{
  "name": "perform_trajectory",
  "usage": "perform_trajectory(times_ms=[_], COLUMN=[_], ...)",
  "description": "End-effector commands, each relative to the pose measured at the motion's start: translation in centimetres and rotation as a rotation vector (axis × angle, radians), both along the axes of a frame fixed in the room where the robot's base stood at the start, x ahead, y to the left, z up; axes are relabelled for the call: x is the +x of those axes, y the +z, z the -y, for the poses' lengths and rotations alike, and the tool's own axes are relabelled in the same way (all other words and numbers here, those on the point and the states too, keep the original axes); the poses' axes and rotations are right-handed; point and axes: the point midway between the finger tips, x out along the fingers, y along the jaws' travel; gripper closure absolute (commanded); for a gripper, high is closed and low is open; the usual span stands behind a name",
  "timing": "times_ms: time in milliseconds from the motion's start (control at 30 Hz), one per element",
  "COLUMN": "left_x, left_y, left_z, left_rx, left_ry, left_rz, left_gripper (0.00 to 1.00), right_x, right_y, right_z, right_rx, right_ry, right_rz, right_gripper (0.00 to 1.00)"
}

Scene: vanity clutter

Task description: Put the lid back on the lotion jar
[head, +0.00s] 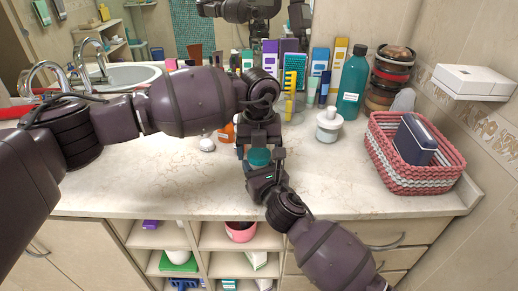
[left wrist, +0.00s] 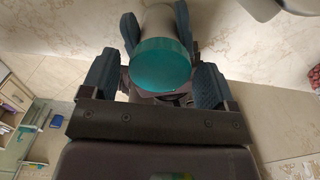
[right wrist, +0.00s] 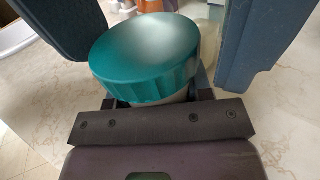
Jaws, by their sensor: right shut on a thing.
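The pale lotion jar (left wrist: 158,22) is held above the counter's front part. Its teal lid (left wrist: 163,65) covers its end; I cannot tell if it is fully seated. In the head view, the lid (head: 258,157) shows between my two grippers. My right gripper (head: 259,168) comes from the front and is shut on the jar, with its fingers either side in the right wrist view, where the lid (right wrist: 147,58) faces the camera. My left gripper (head: 259,148) points down over the lid; its fingers stand either side of the lid, with a narrow gap showing. Much of the jar is hidden.
A pink basket (head: 425,150) is at right. A small white item (head: 207,144) and an orange bottle (head: 227,132) stand near my left arm. The counter's front right is clear.

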Motion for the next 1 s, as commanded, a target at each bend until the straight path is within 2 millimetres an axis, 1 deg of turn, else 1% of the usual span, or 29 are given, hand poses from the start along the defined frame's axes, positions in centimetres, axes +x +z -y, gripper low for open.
perform_trajectory(times_ms=[33,200,300,467,733,1000], left_x=[0.0,0.01,0.01,0.03,0.01,0.01], left_y=[0.02,0.03,0.04,0.06,0.04,0.01], left_z=[0.01,0.0,-0.01,-0.02,-0.04,-0.06], left_rx=[0.0,0.0,0.0,0.001,0.001,0.001], left_ry=[0.0,0.0,0.0,-0.034,-0.257,-0.284], left_rz=[0.0,0.0,0.0,0.001,0.0,0.0], left_gripper=[0.28,0.54,0.67,0.67,0.67,0.67], right_x=[0.0,0.0,0.01,0.01,0.02,0.03], right_y=[0.0,0.0,0.01,0.0,-0.01,-0.01], right_z=[0.0,0.01,0.02,0.03,0.05,0.06], right_rx=[0.0,0.0,0.0,0.0,0.0,0.0], right_ry=[0.0,0.0,0.0,-0.001,-0.001,-0.001], right_rz=[0.0,0.0,0.0,0.0,0.0,0.0], right_gripper=[1.0,1.0,1.0,1.0,1.0,1.0])
